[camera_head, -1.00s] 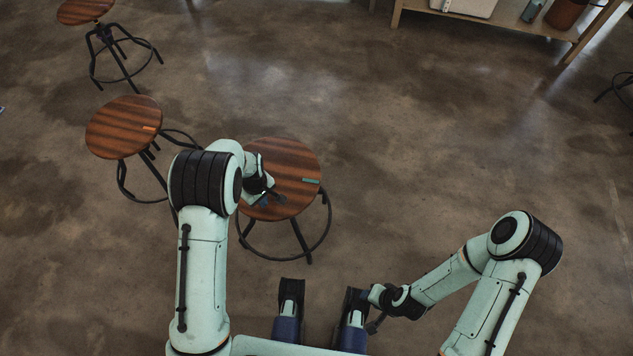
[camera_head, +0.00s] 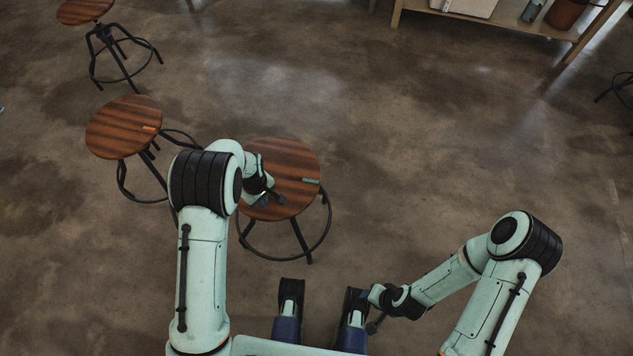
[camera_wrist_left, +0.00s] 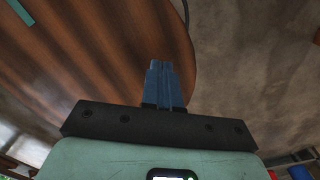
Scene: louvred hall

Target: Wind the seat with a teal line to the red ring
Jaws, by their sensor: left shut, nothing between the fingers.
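The stool with the teal line has a round striped brown wooden seat (camera_head: 285,160) on dark metal legs. Its teal line (camera_head: 311,180) lies near the seat's right edge. In the left wrist view the seat (camera_wrist_left: 110,45) fills the upper left, with the teal line (camera_wrist_left: 20,12) at the corner. My left gripper (camera_head: 272,199) is at the seat's left front part; its blue fingers (camera_wrist_left: 164,82) are together, empty, over the seat near its edge. Contact cannot be told. My right gripper (camera_head: 373,312) is low, away from the stool; its fingers are unclear. I cannot make out a red ring.
A stool with an orange line (camera_head: 125,127) stands left of my left arm, and another stool (camera_head: 85,10) is farther back. A wooden shelf unit (camera_head: 485,24) with items stands at the back right. The concrete floor (camera_head: 440,130) right of the teal-line stool is clear.

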